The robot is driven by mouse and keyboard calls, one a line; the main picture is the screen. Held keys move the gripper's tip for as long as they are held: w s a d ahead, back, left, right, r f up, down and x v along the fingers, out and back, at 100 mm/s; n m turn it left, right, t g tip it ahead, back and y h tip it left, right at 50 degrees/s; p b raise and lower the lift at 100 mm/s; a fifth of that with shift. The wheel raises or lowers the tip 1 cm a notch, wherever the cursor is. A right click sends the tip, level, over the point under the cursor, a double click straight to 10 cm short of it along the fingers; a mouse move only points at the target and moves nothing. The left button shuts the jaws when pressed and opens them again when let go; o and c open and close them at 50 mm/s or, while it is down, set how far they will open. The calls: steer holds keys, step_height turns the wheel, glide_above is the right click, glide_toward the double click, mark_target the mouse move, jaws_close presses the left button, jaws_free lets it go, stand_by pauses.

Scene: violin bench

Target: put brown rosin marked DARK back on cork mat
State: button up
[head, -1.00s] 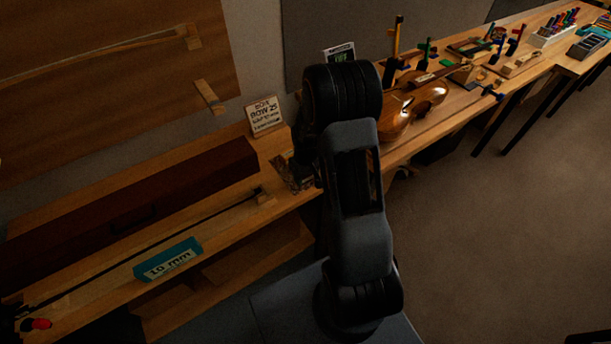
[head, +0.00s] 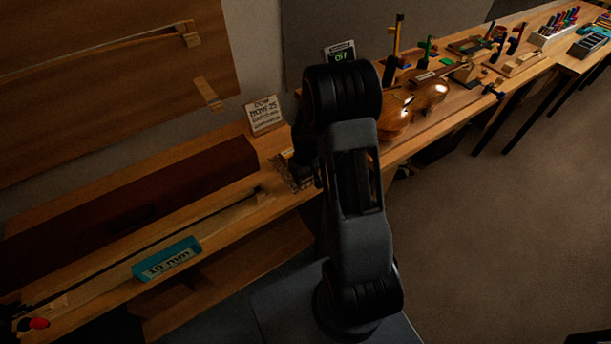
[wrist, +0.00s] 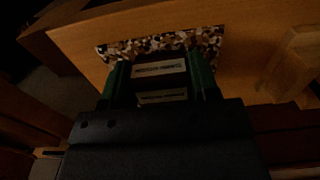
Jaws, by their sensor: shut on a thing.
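My gripper (wrist: 160,76) is shut on a dark block with two pale labels, which I take to be the rosin (wrist: 159,58). The label print is too small and dim to read. A green finger stands on each side of it. The speckled cork mat (wrist: 209,42) lies right beyond and around the rosin in the wrist view. I cannot tell whether the rosin touches the mat. In the head view part of the mat (head: 281,165) shows left of my arm, and the arm hides the rosin.
A bow sign (head: 264,115) stands behind the mat. A long dark case (head: 130,205), a bow and a teal 10 mm block (head: 167,260) lie to the left. A violin (head: 402,108) lies to the right of my arm. A wooden block (wrist: 294,62) stands right of the mat.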

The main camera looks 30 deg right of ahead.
steer(key=o, duration=1)
step_height(320, 180, up, 14)
steer(key=shift+f+b, duration=0.1)
steer(key=shift+b, duration=0.35)
steer(key=s+a+r+t, duration=0.1)
steer(key=s+a+r, duration=0.2)
steer(key=s, duration=0.2)
steer(key=s+a+r+t, duration=0.1)
steer(key=s+a+r, duration=0.2)
steer(key=s, duration=0.2)
steer(key=s+a+r+m+t, duration=0.1)
steer(key=s+a+r+t, duration=0.1)
steer(key=s, duration=0.3)
steer(key=shift+a+r, duration=0.7)
steer(key=shift+r, duration=0.1)
